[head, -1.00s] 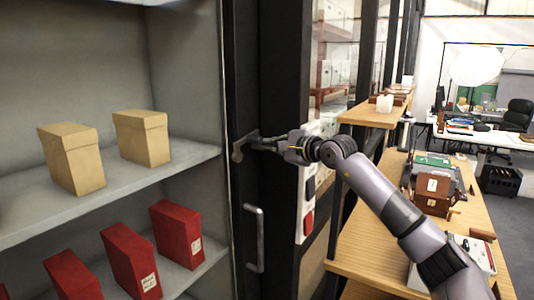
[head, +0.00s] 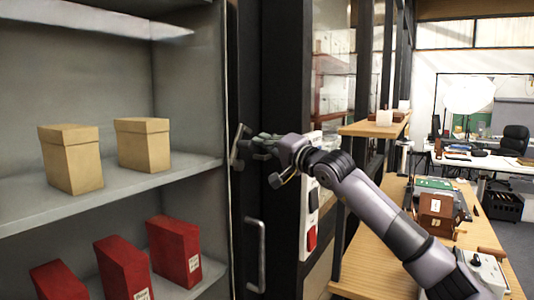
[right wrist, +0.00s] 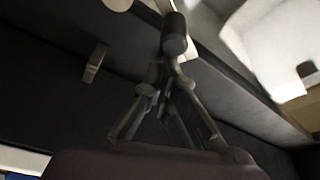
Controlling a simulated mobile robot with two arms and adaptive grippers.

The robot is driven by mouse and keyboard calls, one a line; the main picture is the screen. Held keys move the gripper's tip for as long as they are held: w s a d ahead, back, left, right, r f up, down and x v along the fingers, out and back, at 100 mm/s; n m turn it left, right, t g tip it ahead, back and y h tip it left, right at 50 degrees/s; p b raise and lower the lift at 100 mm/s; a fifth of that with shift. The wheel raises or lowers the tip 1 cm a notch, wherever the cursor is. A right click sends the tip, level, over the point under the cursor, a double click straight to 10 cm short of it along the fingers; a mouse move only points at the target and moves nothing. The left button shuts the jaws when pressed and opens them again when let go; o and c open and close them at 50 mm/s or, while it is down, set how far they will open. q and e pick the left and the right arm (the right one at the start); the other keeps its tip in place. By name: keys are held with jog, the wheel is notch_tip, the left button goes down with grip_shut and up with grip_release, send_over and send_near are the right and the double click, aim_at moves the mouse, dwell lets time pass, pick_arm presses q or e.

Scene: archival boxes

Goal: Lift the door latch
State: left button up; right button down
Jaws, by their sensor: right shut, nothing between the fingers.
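The door latch (head: 238,146) is a small grey metal lever on the dark door upright beside the shelves. It stands nearly upright, its top leaning slightly right. My right gripper (head: 254,147) is shut and empty, with its fingertips right at the latch. I cannot tell whether they touch it. In the right wrist view the right gripper's fingers (right wrist: 172,62) come together in front of a dark surface. My left gripper is not in view.
A vertical metal pull handle (head: 255,254) is below the latch. Tan boxes (head: 144,145) and red boxes (head: 175,250) stand on the grey shelves at left. A wooden counter (head: 385,255) lies under my right arm. A desk (head: 480,160) stands at the back right.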

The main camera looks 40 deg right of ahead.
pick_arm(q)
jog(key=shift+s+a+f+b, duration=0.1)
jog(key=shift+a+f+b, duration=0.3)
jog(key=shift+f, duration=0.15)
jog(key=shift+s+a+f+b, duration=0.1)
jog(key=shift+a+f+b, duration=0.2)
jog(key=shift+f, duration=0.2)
pick_arm(e)
jog(key=shift+s+a+r+n+t+y, duration=0.15)
jog(key=shift+s+a+n+y, duration=0.1)
jog(key=shift+a+n, duration=0.4)
jog(key=shift+s+a+f+n+t+y, duration=0.1)
jog(key=shift+s+a+n+t+y, duration=0.1)
jog(key=shift+a+n, duration=0.45)
jog(key=shift+d, duration=0.15)
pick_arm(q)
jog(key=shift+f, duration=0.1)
pick_arm(e)
jog(key=shift+s, duration=0.1)
